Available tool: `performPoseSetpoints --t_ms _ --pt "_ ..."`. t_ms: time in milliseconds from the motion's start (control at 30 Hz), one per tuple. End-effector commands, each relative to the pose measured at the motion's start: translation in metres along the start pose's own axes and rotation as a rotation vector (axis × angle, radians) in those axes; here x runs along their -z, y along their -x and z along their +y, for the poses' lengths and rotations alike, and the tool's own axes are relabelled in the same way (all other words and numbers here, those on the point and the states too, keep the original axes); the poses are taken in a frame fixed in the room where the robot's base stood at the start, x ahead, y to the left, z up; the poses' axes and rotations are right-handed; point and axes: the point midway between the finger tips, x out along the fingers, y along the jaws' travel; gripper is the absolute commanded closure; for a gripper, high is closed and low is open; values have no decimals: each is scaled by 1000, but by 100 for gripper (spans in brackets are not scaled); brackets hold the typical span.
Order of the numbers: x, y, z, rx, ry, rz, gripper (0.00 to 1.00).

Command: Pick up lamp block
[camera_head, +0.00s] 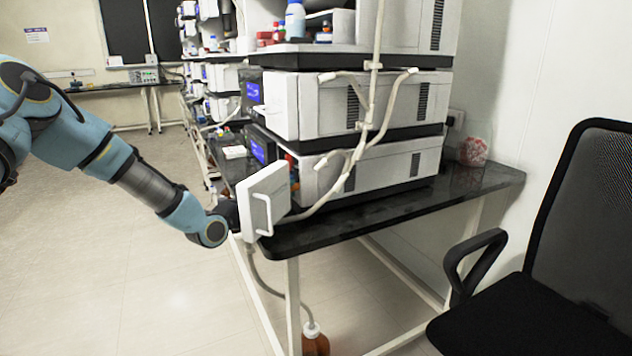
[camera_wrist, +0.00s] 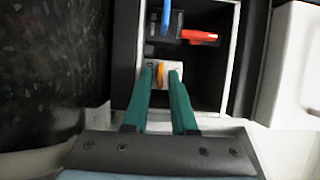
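In the wrist view, my gripper (camera_wrist: 161,72) reaches into an open compartment with its two green fingers apart. A small pale block with an orange upright part (camera_wrist: 161,78) lies at the fingertips, between them or just beyond; it may be the lamp block. I cannot tell whether the fingers touch it. A blue piece (camera_wrist: 166,16) and a red piece (camera_wrist: 199,37) are farther inside the compartment. In the head view, my fingers are hidden behind the open white door (camera_head: 266,203).
The compartment's pale side wall (camera_wrist: 231,55) is close on the right. In the head view, stacked white instruments (camera_head: 375,172) with tubing stand on the black bench (camera_head: 440,200). A black chair (camera_head: 560,270) is at the right. The floor at the left is clear.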

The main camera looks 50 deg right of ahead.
Motion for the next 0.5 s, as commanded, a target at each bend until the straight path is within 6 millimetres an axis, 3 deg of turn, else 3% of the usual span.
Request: performPoseSetpoints --t_ms 167,400,500 --pt "0 -19 0 0 0 1 75" --pt "0 -21 0 0 0 0 75" --pt "0 -21 0 0 0 0 84"
